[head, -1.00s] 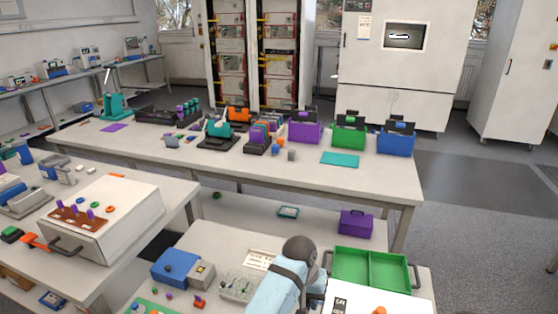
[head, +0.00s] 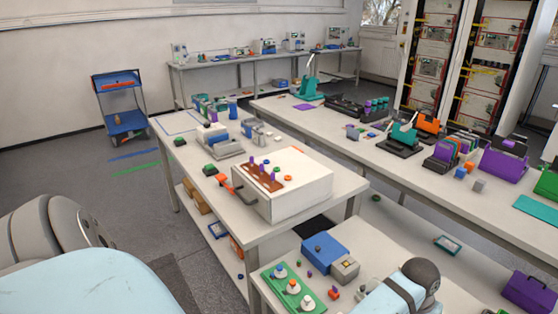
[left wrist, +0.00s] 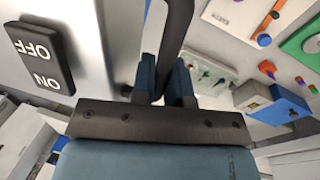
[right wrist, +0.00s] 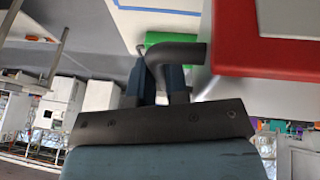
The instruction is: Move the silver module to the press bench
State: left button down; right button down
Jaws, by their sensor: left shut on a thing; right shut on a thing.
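In the left wrist view my left gripper (left wrist: 165,78) is shut on a dark bar handle (left wrist: 176,35). A silver-grey face with a black OFF/ON switch (left wrist: 38,52) is beside it, apparently the silver module (left wrist: 95,50). In the right wrist view my right gripper (right wrist: 156,80) is shut on another dark handle (right wrist: 180,52), beside a red-edged panel (right wrist: 232,45), apparently the same module's other side. The head view shows neither gripper nor the held module. Teal presses stand on the long back bench, one at its far end (head: 310,82) and one nearer (head: 403,137).
A white box (head: 290,190) with purple pegs and a handle sits on the middle table (head: 335,190). A lower table (head: 390,258) at the front holds a blue device (head: 325,254) and a green board (head: 292,288). A blue cart (head: 120,100) stands back left. Floor on the left is open.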

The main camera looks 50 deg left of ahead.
aim_at(178, 122)
jog(key=u, duration=2.45)
jog(key=i+u, duration=0.3)
jog(key=u, duration=0.15)
jog(key=i, duration=3.05)
